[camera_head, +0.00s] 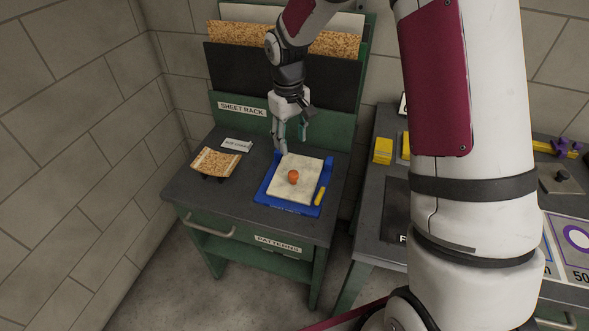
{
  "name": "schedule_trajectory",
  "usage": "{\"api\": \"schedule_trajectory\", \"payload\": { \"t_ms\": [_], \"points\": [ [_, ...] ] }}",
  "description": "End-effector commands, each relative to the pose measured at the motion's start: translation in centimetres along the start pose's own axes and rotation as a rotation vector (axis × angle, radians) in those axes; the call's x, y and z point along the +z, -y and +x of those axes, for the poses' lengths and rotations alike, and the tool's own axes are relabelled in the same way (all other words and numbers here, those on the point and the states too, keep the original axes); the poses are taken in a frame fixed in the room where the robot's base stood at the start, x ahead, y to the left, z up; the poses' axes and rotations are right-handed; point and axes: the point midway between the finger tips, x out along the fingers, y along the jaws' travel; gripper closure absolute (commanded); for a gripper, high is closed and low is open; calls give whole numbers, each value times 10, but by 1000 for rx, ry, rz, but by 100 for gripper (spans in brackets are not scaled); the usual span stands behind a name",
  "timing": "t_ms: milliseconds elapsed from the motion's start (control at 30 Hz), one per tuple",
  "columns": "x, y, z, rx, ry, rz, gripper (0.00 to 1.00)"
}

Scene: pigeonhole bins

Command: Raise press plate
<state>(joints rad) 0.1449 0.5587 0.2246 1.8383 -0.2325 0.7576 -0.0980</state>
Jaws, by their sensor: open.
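What looks like the press plate (305,176) is a flat cream square with an orange knob (293,177) near its middle. It lies in a blue tray (275,203) on the dark bench. A small yellow piece (320,195) sits at the tray's right side. My gripper (292,145) is open and points down over the far edge of the tray, behind and above the knob. It is apart from the knob, with nothing seen between its fingers. Whether a fingertip touches the tray's far edge I cannot tell.
A cork-like piece (215,162) and a white labelled block (237,145) lie left of the tray. The sheet rack (226,107) with upright sheets stands behind. A second bench (368,225) with yellow blocks (383,150) is at right. My arm hides part of it. The bench front is clear.

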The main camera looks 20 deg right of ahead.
Motion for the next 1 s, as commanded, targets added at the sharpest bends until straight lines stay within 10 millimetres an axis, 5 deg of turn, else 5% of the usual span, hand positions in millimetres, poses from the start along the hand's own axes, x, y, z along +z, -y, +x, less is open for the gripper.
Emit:
{"api": "schedule_trajectory", "payload": {
  "t_ms": [600,1000],
  "points": [
    [1,1,110,-1,4,0,55],
    [1,0,129,1,0,0,55]
  ]
}}
